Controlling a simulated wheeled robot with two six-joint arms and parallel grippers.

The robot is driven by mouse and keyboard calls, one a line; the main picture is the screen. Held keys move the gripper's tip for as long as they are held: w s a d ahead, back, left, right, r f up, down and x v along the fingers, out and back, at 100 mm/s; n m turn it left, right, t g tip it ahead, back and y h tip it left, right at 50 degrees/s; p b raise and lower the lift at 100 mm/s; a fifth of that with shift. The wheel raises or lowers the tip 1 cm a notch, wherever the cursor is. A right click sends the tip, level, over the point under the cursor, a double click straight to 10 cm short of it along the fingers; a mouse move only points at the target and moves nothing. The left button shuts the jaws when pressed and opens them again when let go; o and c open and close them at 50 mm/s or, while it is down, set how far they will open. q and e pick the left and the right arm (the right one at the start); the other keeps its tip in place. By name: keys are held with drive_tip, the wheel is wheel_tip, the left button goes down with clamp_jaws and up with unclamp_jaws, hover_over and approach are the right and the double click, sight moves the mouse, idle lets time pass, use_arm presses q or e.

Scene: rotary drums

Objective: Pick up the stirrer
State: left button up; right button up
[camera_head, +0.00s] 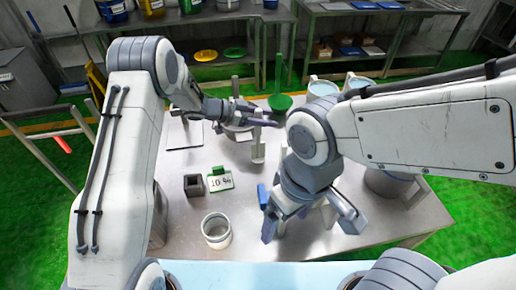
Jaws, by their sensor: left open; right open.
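A green disc with a thin upright green rod (280,101) is at the far edge of the metal table; it may be the stirrer, but I cannot tell for sure. My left gripper (268,115) is open, pointing right, to the left of and nearer than the green disc, above a round metal vessel (238,134). My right gripper (308,226) is open, pointing down over the front right of the table, its fingers spread apart. Nothing shows clearly between either gripper's fingers. My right arm hides part of the table.
A "10 %" sign (220,182), a dark square holder (194,186) and a pale open cup (216,231) stand on the left half. Pale buckets (322,88) stand at the back right. A large metal pot (388,188) is at the right. A shelf (400,62) stands behind.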

use_arm(q)
drive_tip(key=shift+d, duration=0.1)
drive_tip(key=shift+c, duration=0.3)
clamp_jaws()
idle(1.1)
